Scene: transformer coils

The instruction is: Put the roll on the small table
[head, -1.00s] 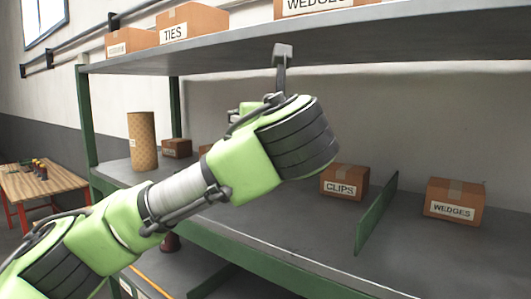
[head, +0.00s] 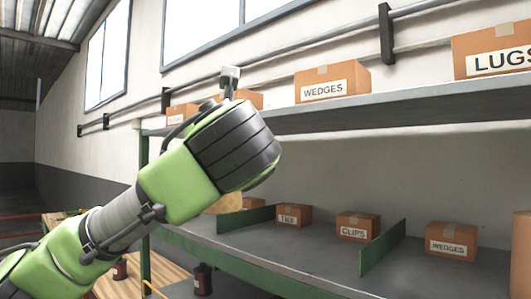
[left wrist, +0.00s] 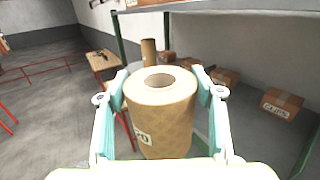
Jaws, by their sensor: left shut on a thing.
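A tan patterned roll (left wrist: 168,115) with a white label stands upright between the fingers of my left gripper (left wrist: 160,82) in the left wrist view. The gripper is shut on it from both sides. In the head view my arm hides the fingers; a tan piece (head: 222,204) shows behind it, and I cannot tell if it is this roll. The small table (left wrist: 102,64), with a wooden top and red legs, is beyond the gripper to the left in the left wrist view. My right gripper is out of view.
Another tan roll (left wrist: 148,51) stands behind the held one. A green-framed grey shelf (head: 330,262) carries labelled boxes, including CLIPS (head: 358,227) and WEDGES (head: 450,241), with green dividers. Open floor (left wrist: 45,110) lies left of the gripper.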

